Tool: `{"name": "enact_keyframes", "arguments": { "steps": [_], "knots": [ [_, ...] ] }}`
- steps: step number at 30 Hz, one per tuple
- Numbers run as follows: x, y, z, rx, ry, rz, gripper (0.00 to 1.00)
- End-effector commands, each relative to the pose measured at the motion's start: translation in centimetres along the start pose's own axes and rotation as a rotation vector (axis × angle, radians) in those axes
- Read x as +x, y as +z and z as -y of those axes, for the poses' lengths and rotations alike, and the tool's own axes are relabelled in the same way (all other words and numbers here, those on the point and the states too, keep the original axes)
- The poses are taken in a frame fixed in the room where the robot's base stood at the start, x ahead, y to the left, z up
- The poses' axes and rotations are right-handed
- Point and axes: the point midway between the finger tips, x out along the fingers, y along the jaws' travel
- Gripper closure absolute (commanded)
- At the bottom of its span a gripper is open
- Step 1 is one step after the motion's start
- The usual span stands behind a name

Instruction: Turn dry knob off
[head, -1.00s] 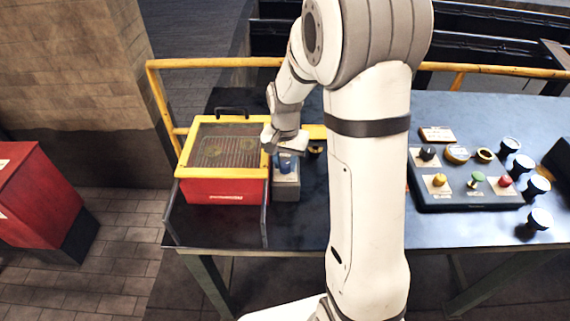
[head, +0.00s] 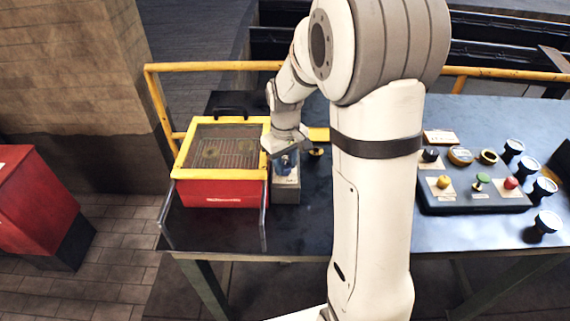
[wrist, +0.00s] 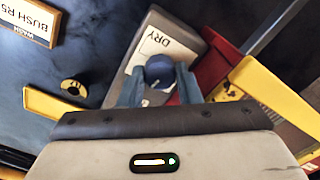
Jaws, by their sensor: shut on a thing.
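The blue dry knob (wrist: 159,69) sits on a grey box with a white plate marked DRY (wrist: 165,44). The grey box (head: 286,191) stands against the right side of the red and yellow box (head: 212,192). My gripper (wrist: 160,84) is shut on the knob, one finger on each side of it. In the head view my gripper (head: 285,152) reaches down over the knob (head: 284,164), which it partly hides. The knob's exact turn angle is hard to tell.
A yellow rail (head: 215,66) runs behind the table. A small brass ring (wrist: 73,88) lies near the grey box. A dark tray (head: 470,203) with several coloured knobs is on the right. Several round dark parts (head: 541,222) stand beside it.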

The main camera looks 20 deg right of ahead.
Motion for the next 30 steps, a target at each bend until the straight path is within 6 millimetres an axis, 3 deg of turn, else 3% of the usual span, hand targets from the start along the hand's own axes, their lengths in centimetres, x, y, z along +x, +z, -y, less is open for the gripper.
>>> {"name": "enact_keyframes", "arguments": {
  "steps": [11, 27, 28, 30],
  "knots": [
    [-0.09, -0.1, -0.02, -0.155, 0.001, -0.003, 0.92],
    [-0.13, -0.1, -0.01, -0.178, 0.001, -0.004, 0.92],
    [-0.13, -0.1, -0.01, -0.178, 0.001, -0.004, 0.68],
    [-0.12, -0.09, -0.01, -0.178, 0.001, -0.003, 0.62]
  ]
}}
